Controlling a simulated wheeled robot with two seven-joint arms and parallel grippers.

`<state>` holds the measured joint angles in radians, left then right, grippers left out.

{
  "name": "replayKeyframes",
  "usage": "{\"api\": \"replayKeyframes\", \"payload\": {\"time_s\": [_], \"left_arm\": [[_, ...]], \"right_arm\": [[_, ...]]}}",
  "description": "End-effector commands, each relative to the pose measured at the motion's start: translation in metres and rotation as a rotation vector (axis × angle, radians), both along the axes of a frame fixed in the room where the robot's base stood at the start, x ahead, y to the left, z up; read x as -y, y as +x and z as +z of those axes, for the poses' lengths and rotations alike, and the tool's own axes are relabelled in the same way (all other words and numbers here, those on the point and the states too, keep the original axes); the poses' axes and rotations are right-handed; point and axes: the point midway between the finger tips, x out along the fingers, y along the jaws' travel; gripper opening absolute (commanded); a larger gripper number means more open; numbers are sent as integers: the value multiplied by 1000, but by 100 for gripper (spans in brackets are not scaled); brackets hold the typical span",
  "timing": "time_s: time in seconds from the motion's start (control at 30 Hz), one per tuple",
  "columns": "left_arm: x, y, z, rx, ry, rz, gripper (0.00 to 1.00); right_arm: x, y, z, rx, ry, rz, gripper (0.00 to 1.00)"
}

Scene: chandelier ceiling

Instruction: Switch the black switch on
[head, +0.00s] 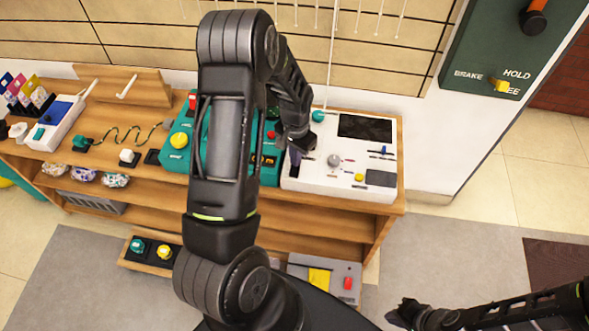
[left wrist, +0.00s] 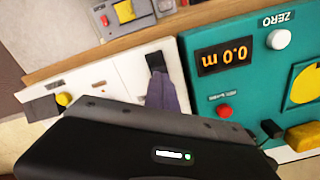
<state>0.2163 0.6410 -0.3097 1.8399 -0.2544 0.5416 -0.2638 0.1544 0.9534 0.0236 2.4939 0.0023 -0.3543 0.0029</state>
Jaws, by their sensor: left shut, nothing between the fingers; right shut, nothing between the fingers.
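The black switch (head: 294,169) is near the left edge of a white control panel (head: 320,180) on the wooden bench. In the left wrist view the switch (left wrist: 155,61) shows as a black piece on the white surface, just beyond my fingers. My left gripper (head: 301,148) is shut and empty, pointing down close over the switch. Its fingers (left wrist: 166,98) look right at the switch; I cannot tell whether they touch. The switch is partly hidden by them. My right gripper (head: 400,314) is shut and empty, low at the lower right, away from the bench.
A teal panel (left wrist: 225,145) with a display and buttons adjoins the white panel. The white panel also bears a grey knob (head: 334,160), a yellow button (head: 359,177) and a dark screen (head: 365,127). A teal ball on a rod (head: 318,116) stands behind my left gripper.

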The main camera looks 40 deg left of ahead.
Motion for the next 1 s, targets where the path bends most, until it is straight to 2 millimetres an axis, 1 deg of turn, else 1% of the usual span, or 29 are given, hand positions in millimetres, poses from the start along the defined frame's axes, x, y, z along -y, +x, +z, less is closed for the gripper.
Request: {"api": "replayKeyframes", "payload": {"time_s": [0.67, 0.87, 1.0], "left_arm": [[0, 0, -11, -1, 0, 0, 0], [0, 0, -5, 0, 0, 0, 0], [0, 0, 7, 0, 0, 0, 0]], "right_arm": [[0, 0, -9, 0, 0, 0, 0], [0, 0, -4, 0, 0, 0, 0], [0, 0, 3, 0, 0, 0, 0]]}}
